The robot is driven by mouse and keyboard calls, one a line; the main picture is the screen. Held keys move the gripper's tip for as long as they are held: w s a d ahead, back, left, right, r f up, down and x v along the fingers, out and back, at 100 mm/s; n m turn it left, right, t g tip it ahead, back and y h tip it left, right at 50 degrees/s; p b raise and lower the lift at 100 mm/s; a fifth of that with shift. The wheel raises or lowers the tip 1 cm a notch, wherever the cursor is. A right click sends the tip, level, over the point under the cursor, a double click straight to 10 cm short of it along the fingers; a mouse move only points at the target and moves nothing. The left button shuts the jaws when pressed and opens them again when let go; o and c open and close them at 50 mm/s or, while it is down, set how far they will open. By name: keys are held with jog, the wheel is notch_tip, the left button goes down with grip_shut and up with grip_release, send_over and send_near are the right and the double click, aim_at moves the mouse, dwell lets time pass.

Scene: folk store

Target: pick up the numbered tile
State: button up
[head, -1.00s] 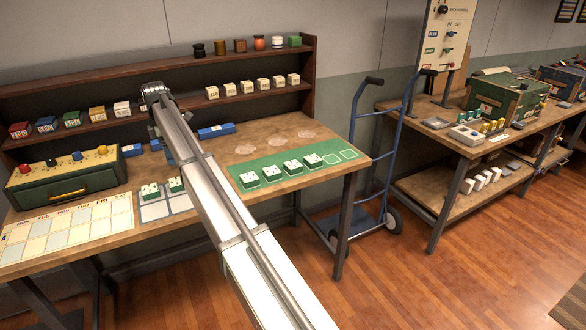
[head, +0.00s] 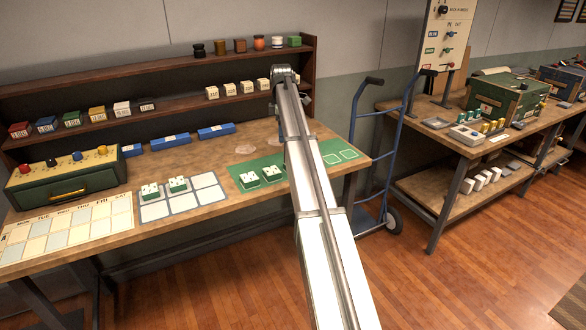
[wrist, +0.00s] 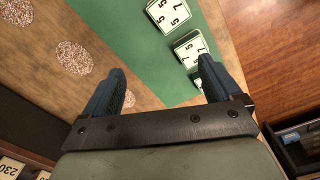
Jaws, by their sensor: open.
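White numbered tiles on green bases sit on a green mat (head: 345,167). Two of them, a left one (head: 249,181) and its neighbour (head: 272,174), show left of my arm; the arm hides the mat's middle. In the wrist view, a tile with 5s and a 7 (wrist: 168,14) and another with a 5 and 7s (wrist: 189,46) lie on the green mat (wrist: 120,30). A third tile (wrist: 196,77) is partly behind the right finger. My gripper (wrist: 162,70) is open and empty above the table, its right finger overlapping the tile row in view.
A shelf (head: 180,118) with small blocks and jars runs along the back. A blue hand truck (head: 366,150) stands right of the table.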

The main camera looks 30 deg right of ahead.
jog(key=s+d+f+n, duration=0.1)
jog(key=f, duration=0.3)
jog(key=s+f+n, duration=0.1)
jog(key=f+n, duration=0.1)
jog(key=f, duration=0.3)
jog(key=s+d+f+n, duration=0.1)
jog(key=f+n, duration=0.1)
jog(key=f, duration=0.3)
jog(key=shift+s+d, duration=0.2)
jog(key=shift+d, duration=0.1)
jog(key=shift+r, duration=0.1)
jog(key=c, duration=1.2)
jog(key=shift+c, duration=0.2)
